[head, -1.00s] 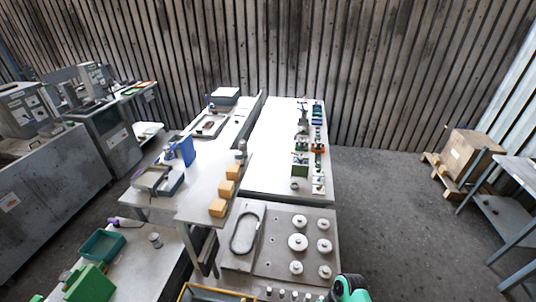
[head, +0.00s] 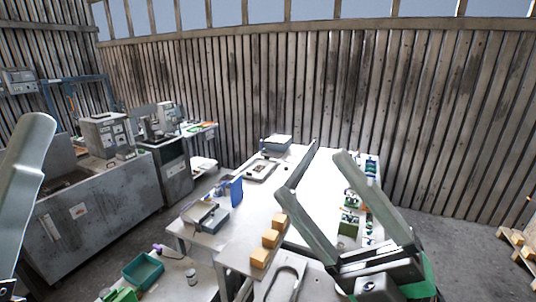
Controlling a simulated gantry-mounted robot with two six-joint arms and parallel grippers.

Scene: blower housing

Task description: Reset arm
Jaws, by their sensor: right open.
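My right gripper (head: 315,175) is at the lower right of the head view. Its two long grey fingers stand wide apart with nothing between them, in front of the white worktable. A grey finger-like part of my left gripper (head: 28,165) stands at the left edge of the view. Only part of it shows, so I cannot tell whether it is open. The task names no other object.
The worktable (head: 318,188) holds a row of small green and blue parts (head: 350,222). A teal bin (head: 143,270) stands lower left, machines (head: 105,135) farther back.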

